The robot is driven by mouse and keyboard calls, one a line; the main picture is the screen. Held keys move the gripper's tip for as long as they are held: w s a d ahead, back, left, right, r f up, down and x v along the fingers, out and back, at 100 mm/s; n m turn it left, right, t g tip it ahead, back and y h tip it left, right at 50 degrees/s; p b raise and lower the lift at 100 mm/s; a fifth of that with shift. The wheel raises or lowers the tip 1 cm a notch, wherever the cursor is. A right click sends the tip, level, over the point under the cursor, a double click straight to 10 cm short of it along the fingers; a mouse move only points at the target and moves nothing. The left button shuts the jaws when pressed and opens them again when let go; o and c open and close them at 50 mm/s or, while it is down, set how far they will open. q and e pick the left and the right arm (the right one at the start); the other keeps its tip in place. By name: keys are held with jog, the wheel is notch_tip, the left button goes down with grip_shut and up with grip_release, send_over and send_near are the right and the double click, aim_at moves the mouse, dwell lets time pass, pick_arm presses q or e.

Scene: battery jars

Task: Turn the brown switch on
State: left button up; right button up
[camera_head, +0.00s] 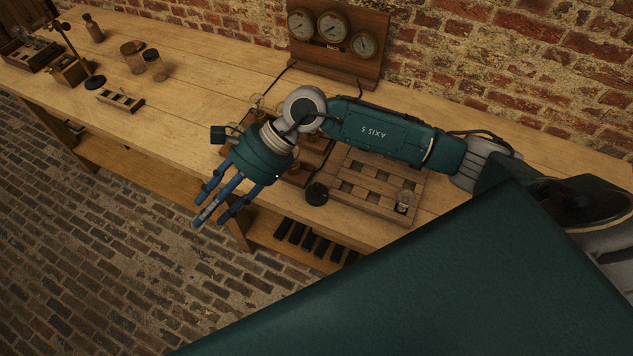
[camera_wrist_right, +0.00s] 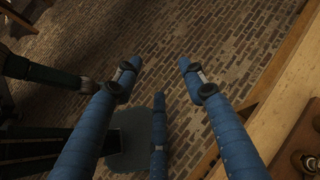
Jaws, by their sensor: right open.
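My right gripper (camera_head: 215,205) is open and empty. Its blue fingers hang over the bench's front edge, pointing down toward the brick floor; in the right wrist view the spread fingers (camera_wrist_right: 157,78) have only floor between them. A wooden board with apparatus (camera_head: 312,152) lies on the bench behind my right wrist, which hides part of it. A brown rounded part (camera_wrist_right: 311,162) shows at the lower right edge of the wrist view, apart from the fingers. I cannot tell which part is the brown switch. My left gripper is not in view.
A compartmented wooden tray (camera_head: 375,187) holds a glass jar (camera_head: 404,201), with a dark round pot (camera_head: 317,194) beside it. A three-dial gauge panel (camera_head: 338,40) stands at the back wall. Jars (camera_head: 154,65) and a small rack (camera_head: 120,101) stand left; bare bench (camera_head: 190,105) lies between.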

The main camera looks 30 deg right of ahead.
jog(key=w+d+f+n+h, duration=0.1)
jog(key=w+d+f+h, duration=0.15)
jog(key=d, duration=0.55)
jog(key=w+d+f+n+h, duration=0.1)
jog(key=d+f+h, duration=0.25)
jog(key=d, duration=0.35)
jog(key=n+h, duration=0.1)
jog(key=h, duration=0.3)
send_near(317, 186)
notch_tip(317, 186, down, 8)
jog(key=p, duration=0.3)
jog(key=shift+a+p, duration=0.1)
jog(key=shift+p, duration=0.25)
jog(key=shift+f, duration=0.5)
jog(key=shift+c, duration=0.5)
grip_shut()
